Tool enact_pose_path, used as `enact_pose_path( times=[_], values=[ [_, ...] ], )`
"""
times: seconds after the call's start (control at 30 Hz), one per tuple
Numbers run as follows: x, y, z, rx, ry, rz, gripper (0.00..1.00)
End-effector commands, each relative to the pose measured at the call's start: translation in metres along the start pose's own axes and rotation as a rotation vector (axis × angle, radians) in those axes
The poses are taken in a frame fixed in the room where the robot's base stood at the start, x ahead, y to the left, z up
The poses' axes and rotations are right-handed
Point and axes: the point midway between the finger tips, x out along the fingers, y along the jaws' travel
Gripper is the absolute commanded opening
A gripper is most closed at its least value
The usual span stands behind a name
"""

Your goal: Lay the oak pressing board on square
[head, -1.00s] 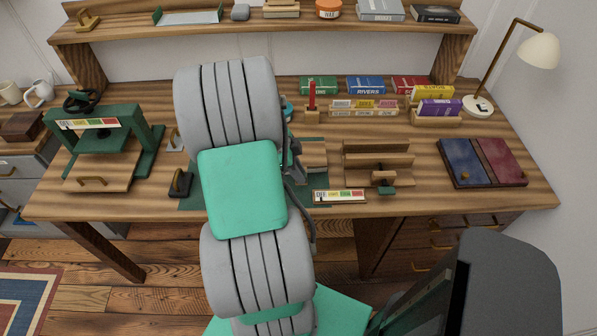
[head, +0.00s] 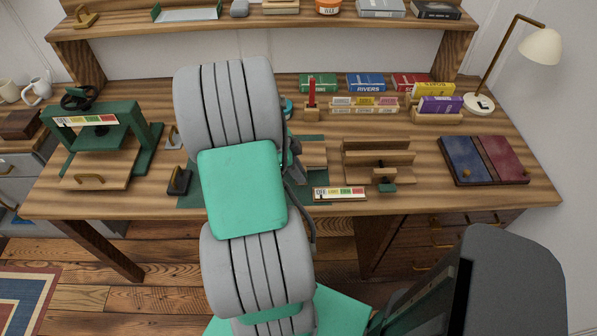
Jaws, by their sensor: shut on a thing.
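Blue and dark red covers (head: 484,160) lie at the right, near a lamp (head: 540,46). A dark handled tool (head: 179,181) stands left of the arm.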

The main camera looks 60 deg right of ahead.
Motion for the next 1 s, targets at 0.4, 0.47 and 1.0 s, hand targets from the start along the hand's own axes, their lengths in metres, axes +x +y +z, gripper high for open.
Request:
enact_pose_path(
  times=[0.4,0.47,1.0],
  values=[
    [0.0,0.0,0.0,0.0,0.0,0.0,0.45],
    [0.0,0.0,0.0,0.0,0.0,0.0,0.45],
    [-0.069,-0.001,0.0,0.0,0.0,-0.003,0.45]
  ],
)
